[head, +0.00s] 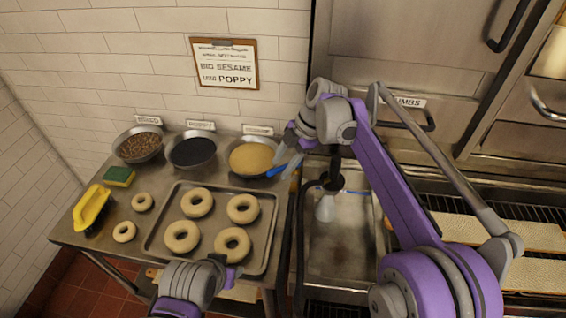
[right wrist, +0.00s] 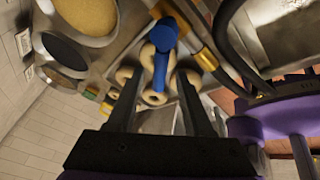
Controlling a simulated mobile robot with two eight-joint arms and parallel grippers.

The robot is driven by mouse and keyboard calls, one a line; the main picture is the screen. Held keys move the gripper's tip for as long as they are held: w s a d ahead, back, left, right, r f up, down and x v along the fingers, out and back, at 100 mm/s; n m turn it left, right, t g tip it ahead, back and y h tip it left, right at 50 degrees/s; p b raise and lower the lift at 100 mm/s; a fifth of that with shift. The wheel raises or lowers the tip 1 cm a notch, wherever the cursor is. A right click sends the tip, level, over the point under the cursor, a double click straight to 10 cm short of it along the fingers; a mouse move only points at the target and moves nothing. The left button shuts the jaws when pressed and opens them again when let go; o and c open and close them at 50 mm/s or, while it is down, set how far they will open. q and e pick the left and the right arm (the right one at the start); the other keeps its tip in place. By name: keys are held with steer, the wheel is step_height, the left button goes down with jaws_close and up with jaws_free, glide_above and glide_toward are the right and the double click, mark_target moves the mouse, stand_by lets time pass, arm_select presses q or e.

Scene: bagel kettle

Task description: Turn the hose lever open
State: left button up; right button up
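The blue hose lever (head: 277,171) shows near the table's right edge, beside the bowl of yellow grains. In the right wrist view, the blue lever (right wrist: 157,75) hangs from a round blue hub, next to a brass pipe (right wrist: 205,58). My right gripper (head: 288,158) is at the lever, with its fingers pointing down and left. In the right wrist view, its two fingers (right wrist: 160,78) are apart, and the lever appears between them; contact cannot be told. The black hose (head: 298,235) runs beside the metal basin (head: 345,235). My left gripper (head: 232,277) is low over the table's front; its fingertips are unclear.
A tray (head: 160,225) of bagels lies on the metal table (head: 75,235). Bowls of toppings (head: 192,152) line the back. A yellow-handled tool (head: 92,208) and a sponge (head: 119,176) lie left.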

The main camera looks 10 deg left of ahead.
arm_select(q)
steer(key=shift+w+r+p, duration=0.2)
steer(key=shift+r+p, duration=0.1)
steer(key=shift+r, duration=0.15)
steer(key=shift+w+r+p, duration=0.2)
steer(key=shift+r+p, duration=0.1)
steer(key=shift+r, duration=0.15)
arm_select(e)
steer(key=v, duration=1.1)
steer(key=shift+f, duration=0.1)
steer(key=shift+c, duration=0.3)
